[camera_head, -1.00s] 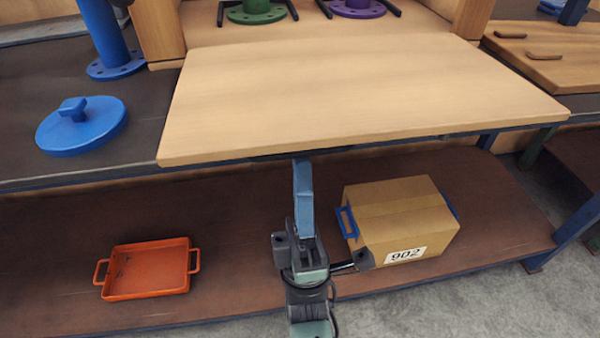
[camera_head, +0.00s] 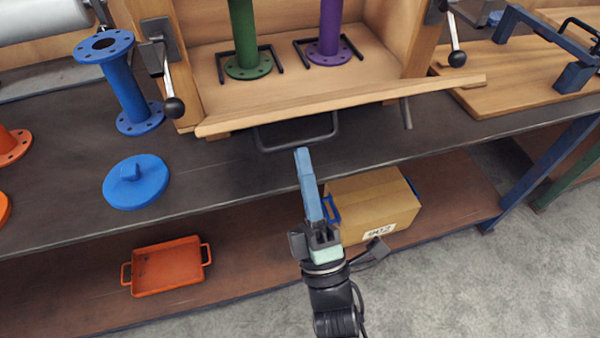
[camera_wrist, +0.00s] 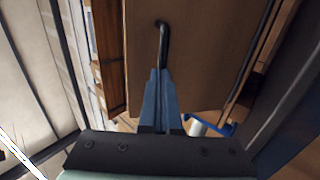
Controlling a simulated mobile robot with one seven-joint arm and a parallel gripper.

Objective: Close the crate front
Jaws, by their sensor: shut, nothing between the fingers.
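The crate front (camera_head: 345,104) is a light wood panel along the crate's lower front. It is seen nearly edge-on, tilted partly up, and the crate (camera_head: 290,45) stays open above it. A dark bar handle (camera_head: 297,136) juts out below the panel; in the wrist view the handle (camera_wrist: 163,38) stands out from the brown panel face (camera_wrist: 200,55). My gripper (camera_head: 302,152) is shut and empty, its blue fingers just below the handle. In the wrist view the fingertips (camera_wrist: 159,72) overlap the handle's end; contact cannot be told.
Latch levers with black balls stand left (camera_head: 173,106) and right (camera_head: 456,58) of the crate. A green pipe (camera_head: 246,45) and a purple pipe (camera_head: 328,35) stand inside. A blue lid (camera_head: 136,182) lies left on the bench. A carton (camera_head: 372,205) and an orange tray (camera_head: 166,268) sit below.

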